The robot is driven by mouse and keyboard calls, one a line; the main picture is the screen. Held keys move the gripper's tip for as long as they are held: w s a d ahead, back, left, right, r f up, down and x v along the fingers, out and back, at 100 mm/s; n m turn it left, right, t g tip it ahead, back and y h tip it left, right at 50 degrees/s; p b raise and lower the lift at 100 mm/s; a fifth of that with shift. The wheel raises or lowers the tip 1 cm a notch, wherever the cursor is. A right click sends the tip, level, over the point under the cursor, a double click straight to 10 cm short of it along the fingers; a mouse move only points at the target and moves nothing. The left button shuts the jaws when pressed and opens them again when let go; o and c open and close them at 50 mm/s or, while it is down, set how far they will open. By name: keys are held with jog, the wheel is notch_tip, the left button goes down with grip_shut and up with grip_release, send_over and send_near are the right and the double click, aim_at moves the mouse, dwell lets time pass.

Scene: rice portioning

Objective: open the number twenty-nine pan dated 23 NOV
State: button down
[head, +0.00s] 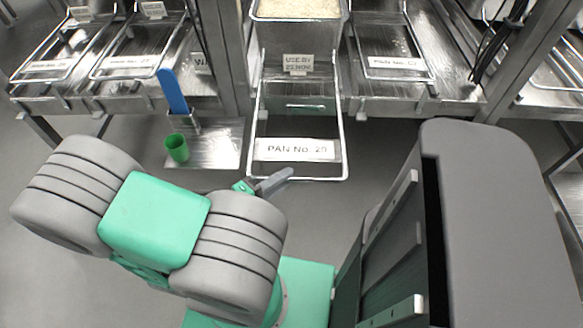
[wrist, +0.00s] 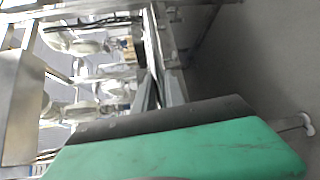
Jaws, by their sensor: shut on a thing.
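The number twenty-nine pan's wire frame (head: 342,140) reaches out from the rack toward me, past the fronts of its neighbours. Its front plate reads "PAN No. 29" (head: 297,149). Behind it the steel pan (head: 300,38) holds white rice, and a small tag (head: 298,63) reads "USE BY 23 NOV". My gripper (head: 278,181) is at the left part of the frame's front bar and is shut on it. In the wrist view, tilted sideways, my grey fingers (wrist: 152,92) show; the grip itself is hard to make out there.
A green cup (head: 177,148) and a blue-handled tool in a holder (head: 173,92) stand on a low steel plate left of the pan frame. Other pans' frames, one labelled (head: 393,63), sit in the rack on both sides. Open floor lies in front.

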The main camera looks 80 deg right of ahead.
jog(key=shift+s+a, duration=0.15)
jog(key=shift+a, duration=0.2)
jog(key=c, duration=1.4)
grip_release()
